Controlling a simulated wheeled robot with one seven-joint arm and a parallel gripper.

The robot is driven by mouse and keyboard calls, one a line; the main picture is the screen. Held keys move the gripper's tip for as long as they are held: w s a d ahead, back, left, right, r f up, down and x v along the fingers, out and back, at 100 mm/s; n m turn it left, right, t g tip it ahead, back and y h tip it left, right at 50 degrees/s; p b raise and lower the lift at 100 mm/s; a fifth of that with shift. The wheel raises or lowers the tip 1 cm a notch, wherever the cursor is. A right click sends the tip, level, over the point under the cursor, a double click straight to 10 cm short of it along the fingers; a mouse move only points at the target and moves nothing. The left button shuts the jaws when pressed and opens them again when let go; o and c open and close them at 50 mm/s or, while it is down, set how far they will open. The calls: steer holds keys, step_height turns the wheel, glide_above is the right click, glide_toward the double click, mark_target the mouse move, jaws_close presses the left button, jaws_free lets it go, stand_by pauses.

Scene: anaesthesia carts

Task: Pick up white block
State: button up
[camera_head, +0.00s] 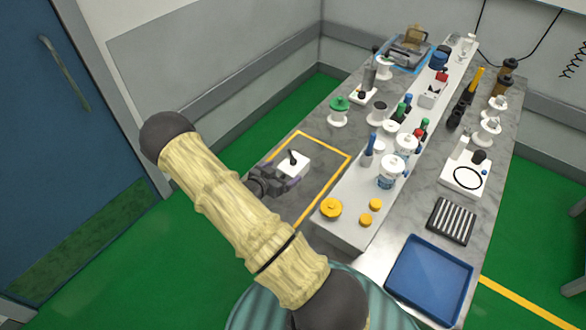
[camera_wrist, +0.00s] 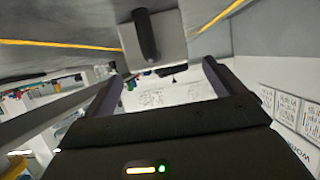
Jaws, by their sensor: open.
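The white block (camera_head: 297,168) sits on the grey bench top inside a yellow-outlined rectangle, with a dark upright handle on its top. My gripper (camera_head: 276,178) is low beside it, on its near left side, its fingers open towards the block. In the wrist view the white block (camera_wrist: 172,48) with its dark handle is at the top centre, just beyond and between the fingertips of my open gripper (camera_wrist: 160,76). Nothing is held. My gripper hides part of the block's near side in the head view, and I cannot tell whether they touch.
A raised shelf (camera_head: 350,208) with bottles, jars and yellow caps (camera_head: 330,208) runs right of the marked area. A green-topped spool (camera_head: 339,110) stands behind it. A blue tray (camera_head: 430,280) and a striped rack (camera_head: 451,221) lie further right. The marked area around the block is otherwise clear.

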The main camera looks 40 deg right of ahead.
mark_target(289, 168)
steer(key=p+x, duration=0.1)
steer(key=x, duration=0.2)
steer(key=shift+w+d+p, duration=0.15)
steer(key=shift+d+p, duration=0.15)
steer(key=shift+p, duration=0.1)
steer(key=shift+d+f, duration=0.35)
steer(key=shift+d, duration=0.1)
steer(key=shift+w, duration=0.1)
steer(key=c, duration=1.2)
steer(key=shift+r, duration=0.1)
step_height(289, 168, up, 10)
steer(key=shift+f+b, duration=0.1)
steer(key=shift+b, duration=1.1)
